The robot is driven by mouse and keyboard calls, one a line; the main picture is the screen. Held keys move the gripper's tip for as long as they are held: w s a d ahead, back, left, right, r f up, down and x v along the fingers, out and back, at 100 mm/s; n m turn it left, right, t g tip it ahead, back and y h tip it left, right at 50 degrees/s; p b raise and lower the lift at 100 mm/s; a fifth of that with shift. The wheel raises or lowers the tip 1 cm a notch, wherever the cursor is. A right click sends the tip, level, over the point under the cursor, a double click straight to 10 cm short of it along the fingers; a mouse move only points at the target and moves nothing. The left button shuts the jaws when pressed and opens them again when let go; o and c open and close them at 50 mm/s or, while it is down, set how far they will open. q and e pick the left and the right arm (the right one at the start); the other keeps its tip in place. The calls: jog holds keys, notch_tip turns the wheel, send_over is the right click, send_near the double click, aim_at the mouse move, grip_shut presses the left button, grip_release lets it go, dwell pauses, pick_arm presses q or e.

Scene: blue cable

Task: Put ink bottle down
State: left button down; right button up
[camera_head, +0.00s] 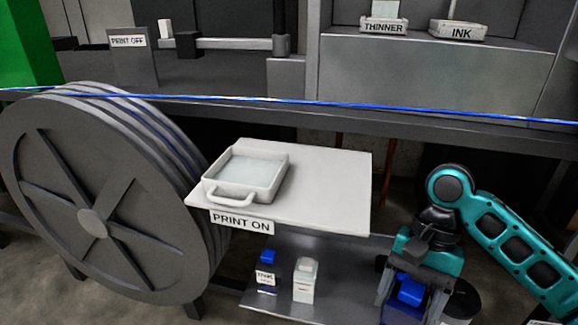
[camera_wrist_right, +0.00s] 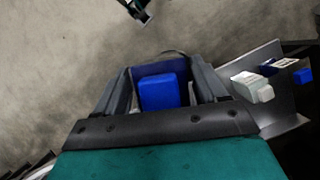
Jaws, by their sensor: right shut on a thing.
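My right gripper (camera_head: 408,300) is shut on the ink bottle, whose blue cap (camera_head: 411,290) shows between the fingers at the right end of the lower metal shelf. In the right wrist view the ink bottle (camera_wrist_right: 160,91) sits between both fingers of the right gripper (camera_wrist_right: 160,78). Its base is hidden, so I cannot tell whether it touches anything. My left gripper does not show in the head view.
A blue-capped bottle (camera_head: 266,277) and a white bottle (camera_head: 304,284) stand on the lower shelf (camera_head: 345,260). Above is a white board (camera_head: 335,180) with a handled tray (camera_head: 210,190).

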jog(key=w+r+n+h, duration=0.3)
jog(key=w+r+n, duration=0.1)
jog(key=r+n, duration=0.35)
jog(key=shift+w+d+f+m+g, duration=0.1)
jog(key=shift+d+f, duration=0.05)
jog(key=shift+f, duration=0.45)
jog(key=shift+w+d+f+m+g, duration=0.1)
jog(key=shift+f+m, duration=0.05)
jog(key=shift+f, duration=0.5)
jog(key=shift+w+d+f+m+g, duration=0.1)
jog(key=shift+d+f, duration=0.05)
jog(key=shift+f, duration=0.45)
